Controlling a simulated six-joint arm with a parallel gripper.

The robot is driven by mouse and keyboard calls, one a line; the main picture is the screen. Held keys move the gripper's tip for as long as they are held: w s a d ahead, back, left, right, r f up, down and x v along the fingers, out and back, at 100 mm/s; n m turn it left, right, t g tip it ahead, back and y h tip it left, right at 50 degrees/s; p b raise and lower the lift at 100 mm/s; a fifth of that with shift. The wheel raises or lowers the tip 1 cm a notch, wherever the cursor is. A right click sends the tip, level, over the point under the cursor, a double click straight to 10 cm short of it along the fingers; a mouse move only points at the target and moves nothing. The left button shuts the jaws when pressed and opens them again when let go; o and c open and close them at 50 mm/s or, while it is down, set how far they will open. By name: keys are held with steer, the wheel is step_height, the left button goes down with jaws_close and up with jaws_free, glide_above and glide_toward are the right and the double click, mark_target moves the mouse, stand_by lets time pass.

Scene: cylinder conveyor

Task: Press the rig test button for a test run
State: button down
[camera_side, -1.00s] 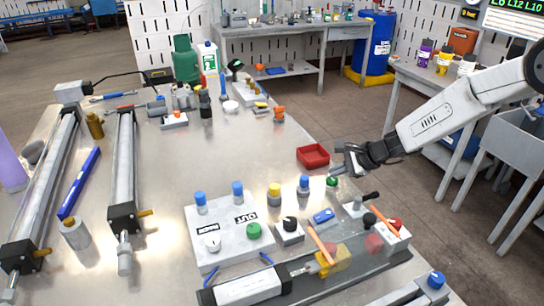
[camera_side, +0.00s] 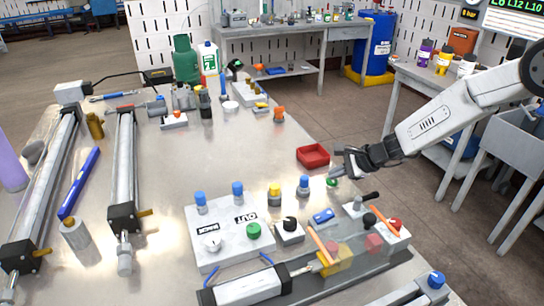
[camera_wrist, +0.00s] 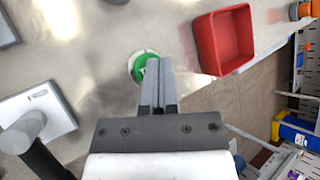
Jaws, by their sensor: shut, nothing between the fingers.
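A small round green button (camera_side: 331,182) with a pale rim sits on the metal table, near its right edge. In the wrist view the green button (camera_wrist: 141,66) shows a white mark and is partly covered by my finger tips. My gripper (camera_side: 338,172) is shut and empty, with its fingers together, right by the button's top. In the wrist view my gripper (camera_wrist: 158,64) overlaps the button's right part. I cannot tell whether the tips touch it. Another green button (camera_side: 253,230) is on the white panel (camera_side: 225,247) further left.
A red tray (camera_side: 313,156) stands just behind the button, and close at the right in the wrist view (camera_wrist: 204,43). A box with a black lever (camera_side: 356,208) is in front. A cylinder rig (camera_side: 245,287) with a yellow block (camera_side: 327,262) lies at the front.

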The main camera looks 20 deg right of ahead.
mark_target(336, 181)
stand_by(0.6)
steer(key=shift+r, duration=0.85)
steer(key=shift+r, duration=2.45)
steer(key=shift+s, duration=0.1)
steer(key=s+d+n+g+h, duration=0.1)
steer(key=s+n, duration=0.1)
steer(key=s, duration=0.2)
steer(key=s+d+f+n+g+h, duration=0.1)
steer(key=s+n, duration=0.2)
steer(key=s, duration=0.1)
steer(key=s+n+g+h, duration=0.1)
steer(key=s+n, duration=0.2)
steer(key=s, duration=0.2)
steer(key=shift+s+d+f, duration=0.1)
steer(key=shift+d+f, duration=0.05)
steer(key=shift+d, duration=0.25)
steer(key=s+d+f+n+g+h, duration=0.1)
steer(key=s+d+n+h, duration=0.2)
steer(key=s+n, duration=0.7)
steer(key=s+d, duration=0.1)
steer(key=s, duration=0.3)
steer(key=shift+d+f+n, duration=0.15)
steer(key=shift+d+n, duration=0.1)
steer(key=shift+n, duration=0.05)
steer(key=shift+w+a, duration=0.1)
steer(key=shift+w, duration=0.05)
